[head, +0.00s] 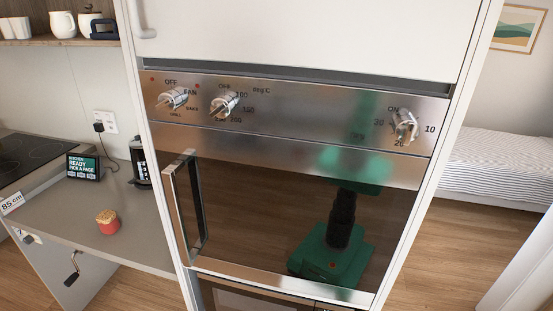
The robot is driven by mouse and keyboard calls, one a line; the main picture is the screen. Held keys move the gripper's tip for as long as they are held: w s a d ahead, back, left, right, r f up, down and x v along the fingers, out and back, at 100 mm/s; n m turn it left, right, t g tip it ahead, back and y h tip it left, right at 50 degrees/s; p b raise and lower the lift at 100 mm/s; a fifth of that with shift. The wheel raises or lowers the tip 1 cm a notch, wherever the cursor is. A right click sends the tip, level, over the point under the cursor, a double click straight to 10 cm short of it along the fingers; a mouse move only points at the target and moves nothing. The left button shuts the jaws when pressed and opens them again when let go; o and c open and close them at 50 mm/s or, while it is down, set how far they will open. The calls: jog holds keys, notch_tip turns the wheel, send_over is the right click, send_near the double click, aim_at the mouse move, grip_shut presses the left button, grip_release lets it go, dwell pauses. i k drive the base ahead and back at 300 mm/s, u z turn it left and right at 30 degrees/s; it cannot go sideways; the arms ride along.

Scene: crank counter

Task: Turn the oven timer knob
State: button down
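The oven timer knob (405,127) is at the right end of the steel control panel (310,115). It is silvery, with marks ON, 10, 20 and 30 printed around it. Two similar knobs sit on the left of the panel: one marked OFF, FAN, BAKE and GRILL (172,98), and one marked in deg C (223,105). No gripper shows in the view, and nothing touches the timer knob. My green body shows as a reflection in the oven's dark glass door (265,215).
The oven door handle (182,208) stands out at the door's left. A bed (495,165) is at the right.

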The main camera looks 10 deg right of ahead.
aim_at(406, 129)
jog(key=k, duration=1.05)
jog(key=z, duration=0.4)
jog(key=i, duration=0.6)
jog(key=u, duration=0.2)
